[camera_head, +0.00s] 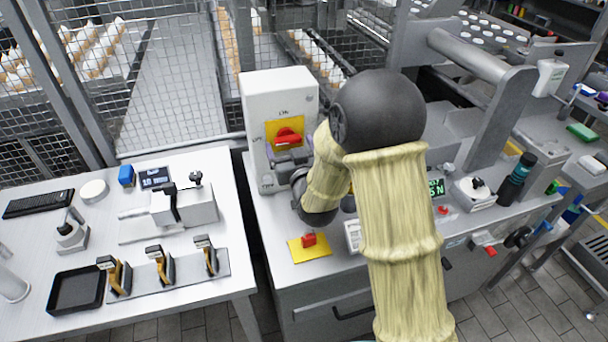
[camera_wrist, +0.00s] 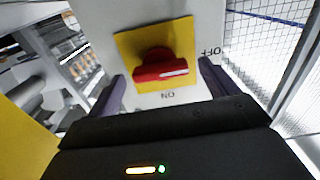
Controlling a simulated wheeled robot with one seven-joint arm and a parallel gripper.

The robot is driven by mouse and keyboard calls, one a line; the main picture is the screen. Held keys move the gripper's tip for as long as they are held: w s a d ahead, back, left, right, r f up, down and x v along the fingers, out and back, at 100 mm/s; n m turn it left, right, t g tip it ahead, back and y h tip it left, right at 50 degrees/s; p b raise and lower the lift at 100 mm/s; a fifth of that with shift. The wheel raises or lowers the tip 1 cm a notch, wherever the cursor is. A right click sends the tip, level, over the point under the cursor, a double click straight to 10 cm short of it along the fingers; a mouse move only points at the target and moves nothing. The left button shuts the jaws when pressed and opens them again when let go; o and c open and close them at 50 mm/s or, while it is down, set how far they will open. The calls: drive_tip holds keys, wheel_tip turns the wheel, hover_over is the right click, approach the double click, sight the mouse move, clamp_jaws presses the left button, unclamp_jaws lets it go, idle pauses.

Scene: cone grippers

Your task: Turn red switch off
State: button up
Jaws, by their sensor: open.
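The red switch (camera_head: 287,137) is a rotary knob on a yellow plate (camera_head: 270,128) on the front of an upright white box (camera_head: 280,88). In the wrist view, the knob (camera_wrist: 160,68) lies between my fingers, with its grip bar roughly horizontal. An upside-down ON label (camera_wrist: 168,95) is below the plate, and an OFF label (camera_wrist: 211,51) is to its right. My gripper (camera_wrist: 162,72) is open, its purple fingers on either side of the knob. I cannot tell whether they touch it. In the head view my arm hides part of my gripper (camera_head: 292,160).
A smaller red switch (camera_head: 308,240) on a yellow base (camera_head: 312,250) sits at the counter's front, below my wrist. A left table (camera_head: 70,212) holds a black tray (camera_head: 76,290) and several tools. Wire mesh fencing (camera_head: 190,75) stands behind the box.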

drive_tip(key=b+v, duration=0.3)
drive_tip(key=v, duration=0.4)
drive_tip(key=shift+s+f+b, duration=0.15)
drive_tip(key=shift+s+b, duration=0.15)
drive_tip(key=shift+s, duration=0.1)
drive_tip(key=shift+s+d+b, duration=0.1)
drive_tip(key=shift+d+b, duration=0.1)
drive_tip(key=shift+b, duration=0.75)
drive_tip(key=shift+s+b, duration=0.2)
drive_tip(key=shift+b, duration=0.65)
drive_tip(key=b+v, duration=0.7)
drive_tip(key=b, duration=0.3)
drive_tip(key=shift+s+r, duration=0.2)
drive_tip(key=shift+s, duration=0.15)
drive_tip(key=shift+w+d, duration=0.1)
drive_tip(key=shift+d, duration=0.05)
